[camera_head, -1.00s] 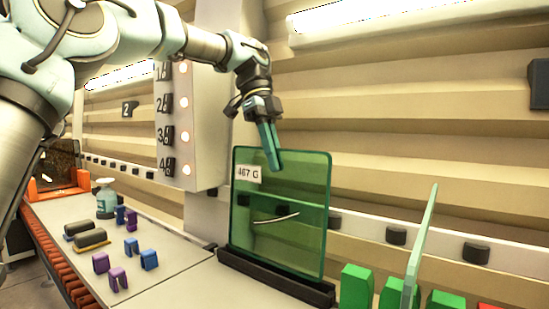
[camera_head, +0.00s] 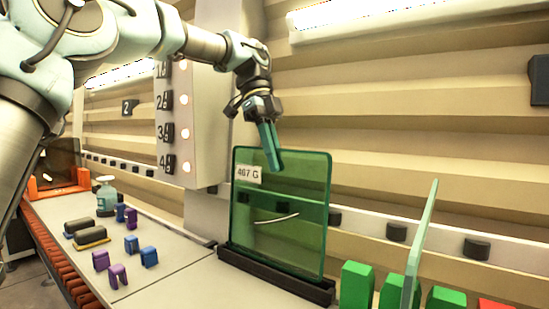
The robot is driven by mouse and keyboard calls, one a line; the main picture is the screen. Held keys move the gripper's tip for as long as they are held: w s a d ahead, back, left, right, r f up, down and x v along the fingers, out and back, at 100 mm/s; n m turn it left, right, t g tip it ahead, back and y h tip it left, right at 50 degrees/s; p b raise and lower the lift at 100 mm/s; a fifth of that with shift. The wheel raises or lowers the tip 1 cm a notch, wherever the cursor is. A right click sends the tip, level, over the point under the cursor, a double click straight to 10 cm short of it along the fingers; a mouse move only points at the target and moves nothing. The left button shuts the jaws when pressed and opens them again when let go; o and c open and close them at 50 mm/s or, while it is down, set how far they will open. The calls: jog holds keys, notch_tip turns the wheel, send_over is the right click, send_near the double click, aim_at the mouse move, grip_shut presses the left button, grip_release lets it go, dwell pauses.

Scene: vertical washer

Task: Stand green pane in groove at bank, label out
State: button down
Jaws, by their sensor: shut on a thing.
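The green pane (camera_head: 300,180) is a see-through square sheet with a white label (camera_head: 249,174) reading "467 G" at its upper left, facing me. It stands upright, its lower edge at the dark grooved bar (camera_head: 276,275). Whether it is fully seated in the groove I cannot tell. A light curved streak shows on or through the pane.
A second pane (camera_head: 421,240) stands edge-on at the right among green blocks (camera_head: 356,286). A numbered panel (camera_head: 176,125) rises behind, left of my gripper.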

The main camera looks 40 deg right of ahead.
jog(key=shift+a+f+b, duration=0.1)
jog(key=shift+f+b, duration=0.7)
jog(key=shift+f, duration=0.25)
dwell(1.2)
jog(key=c, duration=0.9)
grip_release()
jog(key=shift+f, duration=0.1)
jog(key=shift+v, duration=3.8)
jog(key=shift+s+a, duration=0.1)
